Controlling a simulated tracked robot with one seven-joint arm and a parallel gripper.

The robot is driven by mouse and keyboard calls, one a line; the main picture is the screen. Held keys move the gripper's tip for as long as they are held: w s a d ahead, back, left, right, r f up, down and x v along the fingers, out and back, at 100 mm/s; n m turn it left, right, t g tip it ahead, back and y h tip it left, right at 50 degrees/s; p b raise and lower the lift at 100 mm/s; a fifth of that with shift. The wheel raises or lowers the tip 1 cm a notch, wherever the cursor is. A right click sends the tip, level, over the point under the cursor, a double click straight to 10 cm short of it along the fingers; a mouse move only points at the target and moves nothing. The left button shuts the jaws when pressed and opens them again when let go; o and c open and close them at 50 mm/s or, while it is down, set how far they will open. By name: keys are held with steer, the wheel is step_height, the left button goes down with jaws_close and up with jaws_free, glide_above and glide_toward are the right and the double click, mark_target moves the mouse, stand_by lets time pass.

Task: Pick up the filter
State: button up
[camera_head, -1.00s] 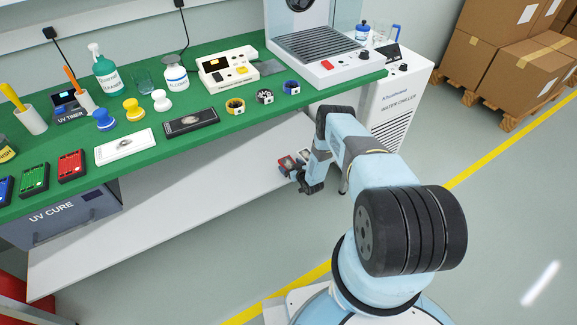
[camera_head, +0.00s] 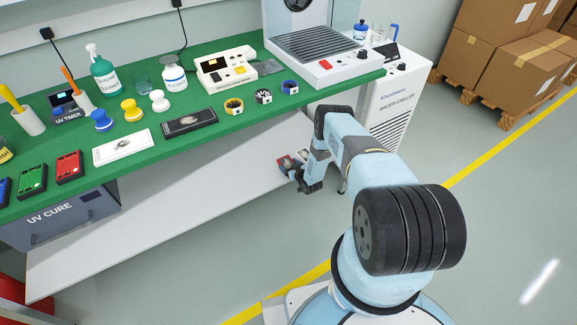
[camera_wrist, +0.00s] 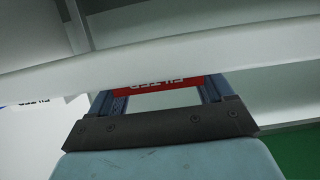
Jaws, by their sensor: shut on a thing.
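The filter (camera_wrist: 158,84) shows in the wrist view as a red band with upside-down white FILTER lettering. It lies between the two fingers of my gripper (camera_wrist: 162,90), which is shut on it. In the head view the filter (camera_head: 286,163) is a small red and grey shape at my gripper (camera_head: 298,170), low in front of the bench, by the right end of the lower shelf. Most of the filter is hidden by the fingers and the arm.
The white lower shelf (camera_head: 190,205) runs under the green bench top (camera_head: 215,140), which carries several bottles, devices and trays. A water chiller (camera_head: 398,105) stands right of the bench. Cartons (camera_head: 510,60) stand at the back right. The floor at right is clear.

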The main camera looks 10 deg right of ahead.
steer(key=shift+r, duration=0.1)
steer(key=shift+r, duration=0.25)
step_height(320, 180, up, 2)
steer(key=shift+w+r, duration=0.1)
steer(key=s+a+r, duration=0.9)
steer(key=s+r, duration=0.1)
steer(key=shift+s+r, duration=0.15)
steer(key=shift+s, duration=0.25)
